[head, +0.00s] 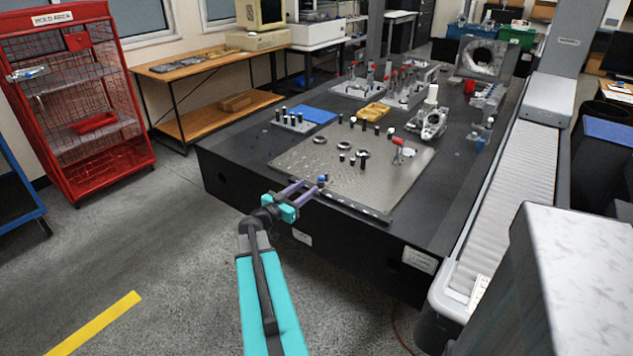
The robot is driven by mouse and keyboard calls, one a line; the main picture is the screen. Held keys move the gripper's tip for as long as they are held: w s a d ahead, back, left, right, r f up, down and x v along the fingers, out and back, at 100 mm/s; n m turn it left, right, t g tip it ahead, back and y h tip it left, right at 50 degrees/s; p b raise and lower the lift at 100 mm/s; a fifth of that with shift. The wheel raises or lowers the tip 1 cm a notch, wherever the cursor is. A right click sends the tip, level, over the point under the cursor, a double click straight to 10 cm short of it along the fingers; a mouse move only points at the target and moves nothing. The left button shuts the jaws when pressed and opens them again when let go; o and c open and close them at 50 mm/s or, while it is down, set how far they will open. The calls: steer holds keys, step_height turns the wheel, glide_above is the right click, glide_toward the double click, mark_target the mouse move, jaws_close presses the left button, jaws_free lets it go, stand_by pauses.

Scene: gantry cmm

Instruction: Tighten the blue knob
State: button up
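The blue knob (323,178) is small and sits at the near edge of the perforated metal plate (395,191) on the dark table. My gripper (311,186) reaches in from the front left, with its two purple fingers pointing at the knob. A gap shows between the fingers, so they look open. The fingertips are right by the knob; I cannot tell whether they touch it or stand around it. The knob's base is partly hidden by the fingers.
Small black-topped pins (352,160) and dark rings stand farther back on the plate. A red-handled clamp (398,150) and a metal casting (429,122) are to the right. A roller conveyor (512,190) runs along the right.

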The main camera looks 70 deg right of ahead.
mark_target(319, 179)
steer(key=shift+x, duration=3.3)
jaws_close()
